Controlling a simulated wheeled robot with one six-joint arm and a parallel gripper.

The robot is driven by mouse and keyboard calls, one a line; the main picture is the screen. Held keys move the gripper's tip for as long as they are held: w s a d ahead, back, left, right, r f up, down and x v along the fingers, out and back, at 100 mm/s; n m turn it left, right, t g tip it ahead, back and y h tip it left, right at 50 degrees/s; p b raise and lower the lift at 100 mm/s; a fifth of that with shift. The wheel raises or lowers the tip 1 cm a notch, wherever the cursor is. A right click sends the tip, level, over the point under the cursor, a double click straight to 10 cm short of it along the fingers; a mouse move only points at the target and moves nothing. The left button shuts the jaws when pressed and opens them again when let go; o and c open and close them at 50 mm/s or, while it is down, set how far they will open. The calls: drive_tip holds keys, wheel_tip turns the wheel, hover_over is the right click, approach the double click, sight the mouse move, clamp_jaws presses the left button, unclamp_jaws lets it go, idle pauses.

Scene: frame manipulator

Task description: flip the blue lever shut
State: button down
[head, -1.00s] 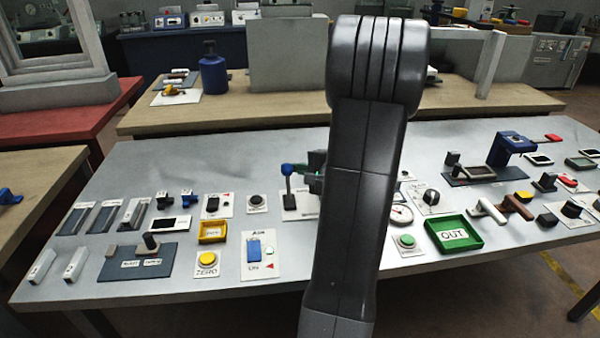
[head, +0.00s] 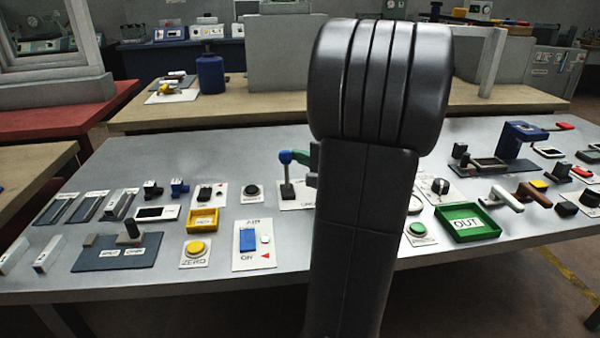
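A lever with a blue knob (head: 285,157) stands upright on a small dark base on a white plate (head: 298,203), mid-table. A blue-green piece runs right from the knob toward my arm. My arm (head: 365,220) rises in front and hides the right part of this plate. A dark grey part of my gripper (head: 313,165) shows past the arm's left edge, just right of the lever. Its fingertips are hidden, so I cannot tell whether they are open or touch the lever.
A yellow tray (head: 202,220) and a blue rocker switch (head: 248,240) are nearer the front edge. A green OUT tray (head: 468,223) lies right of my arm. A blue clamp-like fixture (head: 520,135) stands at the right. The table's back left is clear.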

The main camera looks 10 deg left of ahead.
sight(288, 159)
drive_tip(key=shift+s+d+f+n+t+y+b, duration=0.15)
drive_tip(key=shift+s+n+t+y+b, duration=0.25)
drive_tip(key=shift+b, duration=1.05)
drive_tip(key=shift+s+d+n+t+y+b, duration=0.1)
drive_tip(key=shift+s+n+t+y+b, duration=0.3)
drive_tip(key=shift+b, duration=1.05)
drive_tip(key=shift+s+d+g+b, duration=0.2)
drive_tip(key=shift+s+g+b, duration=0.1)
drive_tip(key=shift+s+b, duration=0.7)
drive_tip(key=shift+s+d+b, duration=0.25)
drive_tip(key=shift+s+b, duration=0.5)
drive_tip(key=shift+b, duration=0.25)
wheel_tip(288, 159, up, 10)
drive_tip(key=p, duration=0.4)
drive_tip(key=shift+f, duration=0.1)
